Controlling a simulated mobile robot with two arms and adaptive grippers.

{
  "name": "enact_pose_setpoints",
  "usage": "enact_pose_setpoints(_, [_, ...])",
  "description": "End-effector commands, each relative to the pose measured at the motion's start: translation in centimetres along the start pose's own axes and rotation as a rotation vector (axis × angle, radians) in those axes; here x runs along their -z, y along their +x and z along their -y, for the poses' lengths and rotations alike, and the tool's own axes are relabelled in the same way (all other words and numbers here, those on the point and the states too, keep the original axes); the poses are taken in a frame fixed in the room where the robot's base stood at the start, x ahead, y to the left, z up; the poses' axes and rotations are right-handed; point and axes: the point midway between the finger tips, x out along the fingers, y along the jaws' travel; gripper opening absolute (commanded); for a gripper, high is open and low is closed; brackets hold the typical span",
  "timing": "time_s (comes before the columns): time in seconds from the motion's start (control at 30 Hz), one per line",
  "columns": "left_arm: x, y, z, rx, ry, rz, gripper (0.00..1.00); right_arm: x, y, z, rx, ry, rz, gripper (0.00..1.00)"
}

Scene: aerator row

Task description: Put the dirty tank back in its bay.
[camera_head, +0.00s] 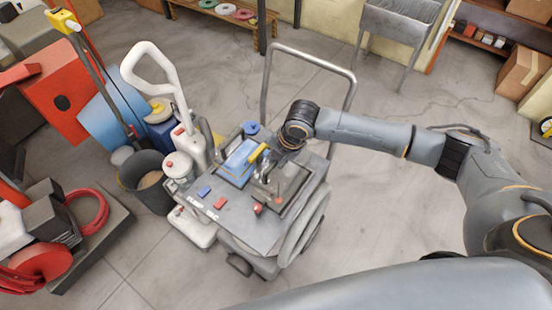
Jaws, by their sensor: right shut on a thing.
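A grey machine with handles and side hoses has a flat top deck (250,225). Two tank places sit side by side on the deck. A blue tank (237,158) with a yellow handle (259,152) is in the left one. A dark, smoky tank (292,182), which looks like the dirty tank, is at the right one. My right gripper (270,177) points down over it and is shut at its top; the fingers partly hide the grip. I cannot tell whether the tank is fully seated in its bay or slightly raised. My left gripper is not in view.
Small blue (204,191) and red (220,203) parts lie on the deck. A white upright cleaner (190,145) and a dark bucket (150,180) stand close on the left. A grey sink (395,22) stands behind. The floor to the right is mostly clear.

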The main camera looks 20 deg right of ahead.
Motion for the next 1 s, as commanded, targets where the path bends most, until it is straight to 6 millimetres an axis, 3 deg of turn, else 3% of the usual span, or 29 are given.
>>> enact_pose_setpoints(0.03, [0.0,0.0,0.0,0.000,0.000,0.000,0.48,0.0,0.1,-0.1,-0.002,0.000,0.000,0.00])
enact_pose_setpoints(0.1, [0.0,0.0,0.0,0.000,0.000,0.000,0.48,0.0,0.0,-0.1,-0.003,-0.001,0.000,0.21])
enact_pose_setpoints(0.2, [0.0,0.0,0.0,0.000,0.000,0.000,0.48,0.0,0.0,-0.1,-0.002,0.000,0.000,0.39])
enact_pose_setpoints(0.57, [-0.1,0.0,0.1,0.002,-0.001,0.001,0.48,0.0,-0.2,0.1,0.001,0.000,-0.001,0.39])
enact_pose_setpoints(0.77, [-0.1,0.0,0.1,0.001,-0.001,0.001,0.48,-0.1,-3.3,0.0,-0.002,-0.001,0.001,0.39])
enact_pose_setpoints(1.0, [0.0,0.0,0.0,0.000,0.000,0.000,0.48,-0.1,-8.5,-0.1,-0.004,-0.001,0.002,0.39])
